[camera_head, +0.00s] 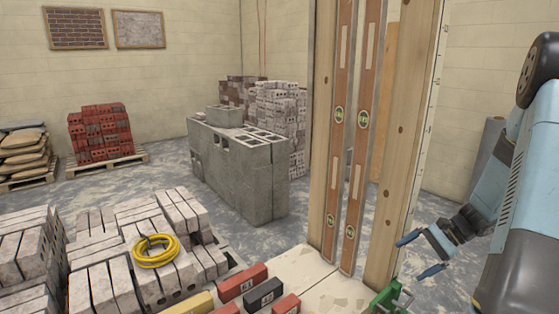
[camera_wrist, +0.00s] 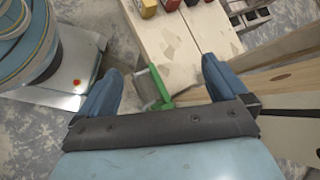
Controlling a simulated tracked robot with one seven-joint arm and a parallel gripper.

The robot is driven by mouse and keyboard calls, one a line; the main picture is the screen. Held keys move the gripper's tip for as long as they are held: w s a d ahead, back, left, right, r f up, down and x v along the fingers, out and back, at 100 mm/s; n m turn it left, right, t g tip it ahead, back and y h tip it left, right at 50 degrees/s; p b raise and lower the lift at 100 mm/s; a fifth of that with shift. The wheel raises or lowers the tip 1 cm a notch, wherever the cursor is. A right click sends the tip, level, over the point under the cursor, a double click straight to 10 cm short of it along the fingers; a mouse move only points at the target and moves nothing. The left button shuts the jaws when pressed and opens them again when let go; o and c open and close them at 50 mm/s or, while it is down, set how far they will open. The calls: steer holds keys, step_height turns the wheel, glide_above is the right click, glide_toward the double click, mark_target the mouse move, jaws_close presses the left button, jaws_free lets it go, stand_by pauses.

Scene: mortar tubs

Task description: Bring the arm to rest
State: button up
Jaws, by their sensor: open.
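My gripper (camera_head: 421,254) is at the right in the head view, at the end of my light blue arm, beside the wooden post. Its two blue fingers are spread apart with nothing between them that I can see held. In the wrist view my gripper (camera_wrist: 162,88) points down, its fingers either side of a green clamp (camera_wrist: 157,92) at the edge of a pale board (camera_wrist: 185,42). The clamp lies beyond the fingers; whether either finger touches it I cannot tell. The green clamp also shows in the head view (camera_head: 388,297), below and left of my gripper.
Two spirit levels (camera_head: 341,130) stand upright against wooden boards (camera_head: 405,140) close to my arm. Red, dark and yellow blocks (camera_head: 263,293) sit on the bench. Grey blocks with a coiled yellow hose (camera_head: 156,250) are at left. Open floor (camera_head: 320,200) lies behind.

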steer(key=s+a+r+n+h, duration=0.3)
steer(key=s+a+r+n, duration=0.15)
steer(key=r, duration=0.45)
steer(key=s+a+r+n+h, duration=0.3)
steer(key=a+r, duration=0.3)
steer(key=r, duration=0.3)
steer(key=s+a+r+n+t+h, duration=0.3)
steer(key=s+r, duration=0.6)
steer(key=s, duration=0.3)
steer(key=shift+s+a+n+t+h, duration=0.2)
steer(key=shift+a+n+t+h, duration=0.2)
steer(key=shift+a+n+t, duration=0.55)
steer(key=shift+d, duration=0.1)
